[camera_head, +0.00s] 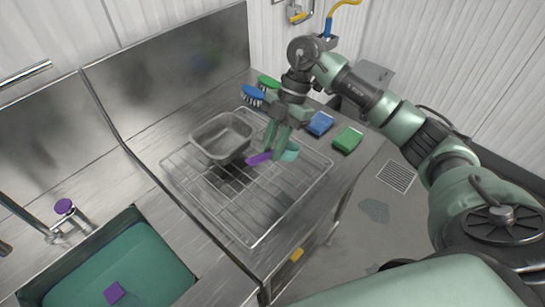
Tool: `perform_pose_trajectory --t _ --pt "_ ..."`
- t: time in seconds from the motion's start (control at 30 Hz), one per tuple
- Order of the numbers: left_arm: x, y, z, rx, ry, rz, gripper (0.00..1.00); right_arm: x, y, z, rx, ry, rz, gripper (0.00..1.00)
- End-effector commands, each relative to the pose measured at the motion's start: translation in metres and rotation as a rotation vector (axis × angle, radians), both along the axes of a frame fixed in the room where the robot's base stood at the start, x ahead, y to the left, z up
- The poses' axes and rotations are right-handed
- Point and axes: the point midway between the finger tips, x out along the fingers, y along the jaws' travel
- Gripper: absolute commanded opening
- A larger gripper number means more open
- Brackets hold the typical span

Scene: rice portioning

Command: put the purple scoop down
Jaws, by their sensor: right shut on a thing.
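The purple scoop (259,158) is low over the wire rack, just right of the metal pan; I cannot tell whether it touches the rack. My right gripper (276,148) points down and is shut on the scoop, with its fingers hiding part of it. A teal piece (291,151) shows right beside the fingers; I cannot tell what it belongs to. The wire rack (245,225) lies on the steel counter. My left gripper is not in view.
A metal pan (222,137) stands on the rack's far left part. Blue (253,95) and green (268,82) brushes lie behind; blue (320,123) and green (348,140) sponges lie right. A sink (130,262) with teal contents is at lower left. The rack's front is clear.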

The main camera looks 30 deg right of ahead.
Motion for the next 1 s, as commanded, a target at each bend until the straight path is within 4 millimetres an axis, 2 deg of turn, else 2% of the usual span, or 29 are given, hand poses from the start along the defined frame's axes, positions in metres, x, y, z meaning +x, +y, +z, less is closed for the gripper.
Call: perform_pose_trajectory --t 0.27,0.5,0.87,0.9,0.97,1.0 --pt "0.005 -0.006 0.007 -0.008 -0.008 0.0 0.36 0.0 0.001 -0.023 0.002 0.001 0.0 0.0" --pt "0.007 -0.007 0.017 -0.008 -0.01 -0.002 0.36 0.0 0.001 -0.056 0.001 0.003 0.0 0.0" --pt "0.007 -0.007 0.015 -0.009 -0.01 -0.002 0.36 0.0 0.0 -0.063 0.0 0.0 0.001 0.0" --pt "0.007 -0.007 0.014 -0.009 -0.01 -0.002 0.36 0.0 0.0 -0.063 0.0 -0.001 0.0 0.22" --pt "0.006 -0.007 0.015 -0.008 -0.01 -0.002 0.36 0.0 0.0 -0.062 0.0 -0.001 0.0 0.39" --pt "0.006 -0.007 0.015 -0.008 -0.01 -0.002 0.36 0.0 0.0 -0.062 0.0 -0.001 0.0 0.41"
